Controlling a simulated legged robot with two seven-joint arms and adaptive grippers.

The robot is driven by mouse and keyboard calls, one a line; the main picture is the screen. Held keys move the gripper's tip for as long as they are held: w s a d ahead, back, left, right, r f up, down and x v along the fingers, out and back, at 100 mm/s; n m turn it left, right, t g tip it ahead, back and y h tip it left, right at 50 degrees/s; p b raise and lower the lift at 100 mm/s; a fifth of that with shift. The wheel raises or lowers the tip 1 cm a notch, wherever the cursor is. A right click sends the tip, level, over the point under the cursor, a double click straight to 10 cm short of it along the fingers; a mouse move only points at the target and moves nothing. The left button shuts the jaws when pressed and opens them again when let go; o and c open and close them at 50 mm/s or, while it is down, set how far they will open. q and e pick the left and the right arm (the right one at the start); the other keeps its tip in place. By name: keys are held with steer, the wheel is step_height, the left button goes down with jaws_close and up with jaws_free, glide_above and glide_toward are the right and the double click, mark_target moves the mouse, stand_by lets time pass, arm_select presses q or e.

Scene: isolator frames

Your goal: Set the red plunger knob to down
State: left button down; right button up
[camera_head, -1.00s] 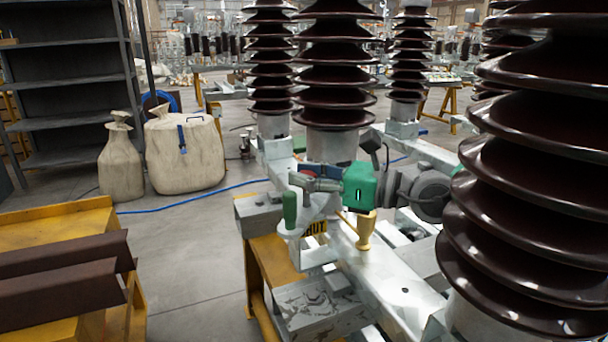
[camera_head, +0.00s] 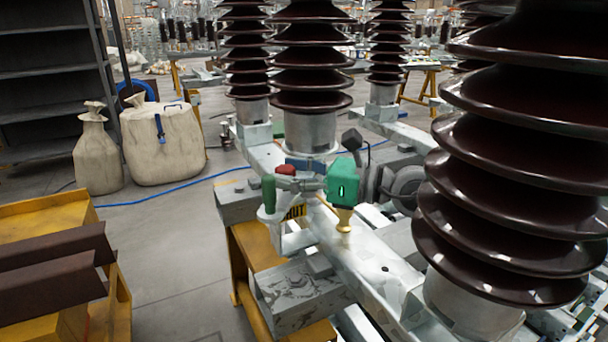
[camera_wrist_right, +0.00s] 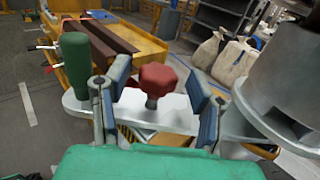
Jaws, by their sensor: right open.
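The red plunger knob (camera_head: 287,170) sits at the near side of the steel frame's mechanism, partly hidden by my right gripper in the head view. In the right wrist view the red knob (camera_wrist_right: 158,78) stands on a short dark stem above a pale metal plate (camera_wrist_right: 180,113). My right gripper (camera_head: 304,183), with its green body, reaches it from the right. Its two fingers (camera_wrist_right: 157,84) are spread, one on each side of the knob, with a gap on both sides. My left gripper is not seen.
A green handle (camera_head: 268,193) stands left of the knob. A yellow fitting (camera_head: 343,220) is below my gripper's body. Large brown ribbed insulators (camera_head: 510,160) rise close on the right. A yellow bench (camera_head: 45,225) with brown beams is at the left, with open floor between.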

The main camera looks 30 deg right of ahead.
steer(key=v, duration=0.7)
steer(key=shift+f, duration=0.15)
steer(key=shift+w, duration=0.1)
stand_by(0.4)
